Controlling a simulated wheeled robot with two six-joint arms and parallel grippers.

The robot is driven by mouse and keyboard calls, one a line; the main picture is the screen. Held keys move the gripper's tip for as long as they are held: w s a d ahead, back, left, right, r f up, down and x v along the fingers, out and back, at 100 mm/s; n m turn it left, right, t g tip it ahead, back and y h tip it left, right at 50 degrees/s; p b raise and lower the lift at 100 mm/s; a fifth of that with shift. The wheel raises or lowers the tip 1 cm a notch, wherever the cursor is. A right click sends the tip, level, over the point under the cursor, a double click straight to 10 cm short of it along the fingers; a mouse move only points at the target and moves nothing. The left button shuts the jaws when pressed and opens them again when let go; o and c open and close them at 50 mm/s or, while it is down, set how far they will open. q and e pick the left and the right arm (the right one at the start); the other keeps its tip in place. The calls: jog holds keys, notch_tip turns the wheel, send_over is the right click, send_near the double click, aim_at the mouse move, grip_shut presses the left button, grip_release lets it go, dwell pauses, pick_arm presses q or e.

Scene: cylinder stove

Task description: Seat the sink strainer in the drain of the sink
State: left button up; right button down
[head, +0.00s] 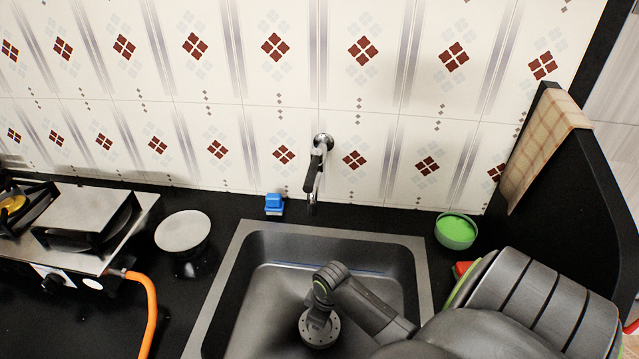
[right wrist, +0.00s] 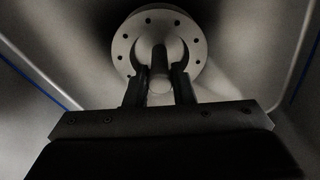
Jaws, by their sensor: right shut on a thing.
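The steel sink (head: 425,265) is set in the black counter, below the tap. The sink strainer, a round grey disc with small holes around its rim (head: 322,338), is low in the basin. It also shows in the right wrist view (right wrist: 122,47), its central knob between the fingers. My right gripper (head: 318,314) reaches down into the basin from the right and is shut on this knob (right wrist: 160,68). No separate drain opening shows; I cannot tell whether the disc rests in it or is above it. My left gripper is not in view.
A tap (head: 316,165) projects from the tiled wall over the sink's back edge. A pale round-topped object (head: 183,231) and a stove (head: 75,225) with an orange hose (head: 152,305) are left.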

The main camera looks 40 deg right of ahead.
aim_at(329, 329)
dwell(0.7)
jog(key=shift+p, duration=0.4)
jog(key=shift+p, duration=0.4)
dwell(0.3)
jog(key=shift+f+b, duration=0.7)
jog(key=shift+f, duration=0.85)
jog(key=c, duration=1.1)
grip_release()
jog(key=shift+c, duration=0.2)
jog(key=shift+r, duration=0.1)
notch_tip(329, 329, up, 17)
jog(key=s+d+p, duration=0.1)
jog(key=s, duration=0.1)
jog(key=shift+s, duration=0.15)
